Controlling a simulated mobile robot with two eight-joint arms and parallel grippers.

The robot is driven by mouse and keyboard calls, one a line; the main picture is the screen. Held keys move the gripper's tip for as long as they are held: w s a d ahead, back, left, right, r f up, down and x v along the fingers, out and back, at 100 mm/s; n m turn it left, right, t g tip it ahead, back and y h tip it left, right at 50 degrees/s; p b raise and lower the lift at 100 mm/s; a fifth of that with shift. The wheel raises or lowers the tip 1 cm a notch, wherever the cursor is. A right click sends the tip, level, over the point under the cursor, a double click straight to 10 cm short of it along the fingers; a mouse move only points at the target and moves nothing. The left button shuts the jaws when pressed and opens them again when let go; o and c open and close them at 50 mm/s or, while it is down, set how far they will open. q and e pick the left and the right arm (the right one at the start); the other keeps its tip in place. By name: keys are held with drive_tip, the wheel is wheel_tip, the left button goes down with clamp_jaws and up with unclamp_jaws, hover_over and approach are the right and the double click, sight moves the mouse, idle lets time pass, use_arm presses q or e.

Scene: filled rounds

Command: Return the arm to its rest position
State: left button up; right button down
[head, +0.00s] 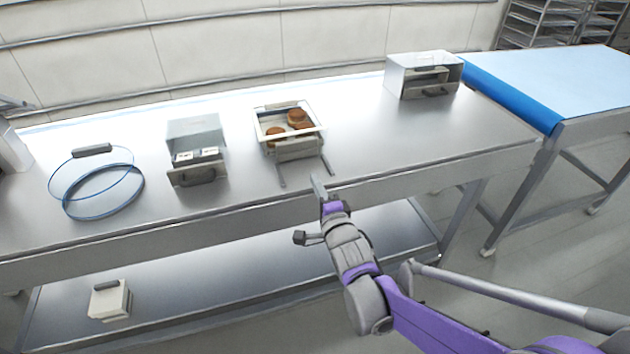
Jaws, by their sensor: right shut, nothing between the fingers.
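My right arm (372,285), grey and purple, reaches in from the lower right. My right gripper (319,188) is shut and empty at the front edge of the steel table (420,155). Its tip is just in front of an open tray (284,149) that holds several brown round things (298,118). I see no contact between the gripper and the tray. My left gripper is not in view.
A metal box (425,62) stands at the back right. A small white box (108,300) sits on the lower shelf. A blue-edged conveyor (515,95) is beyond.

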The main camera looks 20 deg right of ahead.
drive_tip(key=shift+s, duration=0.15)
drive_tip(key=s+f+n+g+p, duration=0.1)
drive_tip(key=s+f+n+g, duration=0.2)
drive_tip(key=s+n, duration=0.3)
drive_tip(key=s+f+n+g+p, duration=0.1)
drive_tip(key=s+f+n+g, duration=0.2)
drive_tip(key=s, duration=1)
drive_tip(key=s+d+f+n+g+p, duration=0.1)
drive_tip(key=s+f+n+g, duration=0.3)
drive_tip(key=s+n+g, duration=0.2)
drive_tip(key=s+n, duration=0.2)
drive_tip(key=s, duration=0.2)
drive_tip(key=shift+s+n+g+h, duration=0.25)
drive_tip(key=shift+n+g+h, duration=0.05)
